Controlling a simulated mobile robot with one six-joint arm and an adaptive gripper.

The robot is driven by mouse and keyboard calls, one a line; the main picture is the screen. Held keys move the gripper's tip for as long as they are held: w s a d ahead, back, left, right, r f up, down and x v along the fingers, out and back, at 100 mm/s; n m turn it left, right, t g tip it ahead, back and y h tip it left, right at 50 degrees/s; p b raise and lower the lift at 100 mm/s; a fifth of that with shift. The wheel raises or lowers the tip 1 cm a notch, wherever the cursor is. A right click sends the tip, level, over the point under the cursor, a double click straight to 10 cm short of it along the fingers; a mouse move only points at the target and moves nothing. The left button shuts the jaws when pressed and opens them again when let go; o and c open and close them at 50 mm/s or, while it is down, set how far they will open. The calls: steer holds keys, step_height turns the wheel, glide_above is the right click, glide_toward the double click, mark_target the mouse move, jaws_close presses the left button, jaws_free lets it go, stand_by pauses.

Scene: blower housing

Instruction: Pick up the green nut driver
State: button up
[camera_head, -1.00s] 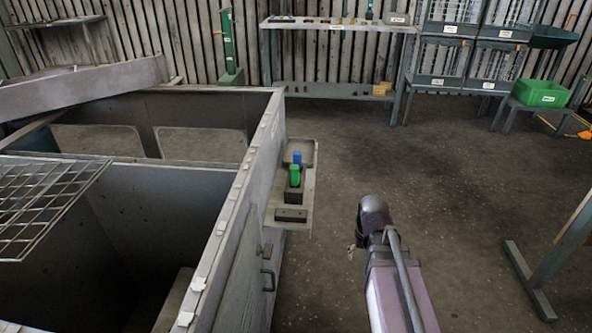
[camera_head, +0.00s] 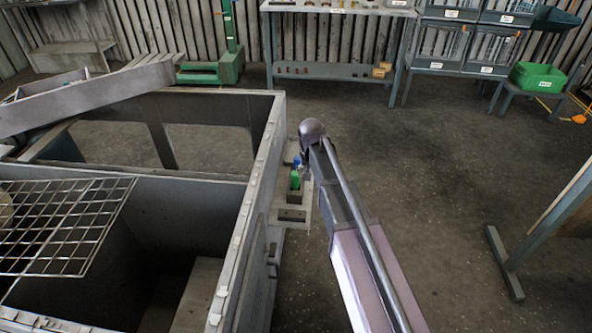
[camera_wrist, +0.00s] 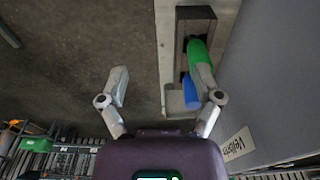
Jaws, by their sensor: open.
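The green nut driver (camera_head: 295,179) stands in a holder block on the small side shelf (camera_head: 288,226) of the grey housing, next to a blue-handled driver (camera_head: 297,160). In the wrist view the green handle (camera_wrist: 197,52) lies right at the tip of my gripper's right finger, partly covered by it. The blue handle (camera_wrist: 190,92) shows just below, beside that finger. My gripper (camera_wrist: 160,82) is open, with nothing between its fingers. Whether the right finger touches the green handle I cannot tell. In the head view my arm's end is over the shelf's right edge and the fingers are mostly hidden.
The grey housing (camera_head: 244,232) with its raised wall stands directly left of the shelf. A wire grid (camera_head: 62,225) lies over its near compartment. A bench (camera_head: 335,72) and a green bin (camera_head: 540,77) stand at the back.

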step_height(320, 180, up, 6)
steer(key=p, duration=0.4)
glide_above(295, 179)
steer(key=shift+a+f, duration=0.15)
steer(key=shift+f, duration=0.05)
steer(key=shift+f, duration=0.1)
steer(key=f+b, duration=0.2)
steer(key=b, duration=0.1)
steer(key=f+b, duration=0.2)
steer(key=f, duration=0.1)
steer(key=w+f+b, duration=0.1)
steer(key=f+b, duration=0.2)
steer(key=shift+f+b, duration=0.2)
steer(key=shift+b, duration=0.1)
steer(key=shift+w+f+b, duration=0.2)
steer(key=shift+f+b, duration=1.1)
steer(key=shift+w+f+b, duration=0.15)
steer(key=shift+f+b, duration=1.1)
steer(key=shift+f, duration=0.05)
jaws_close()
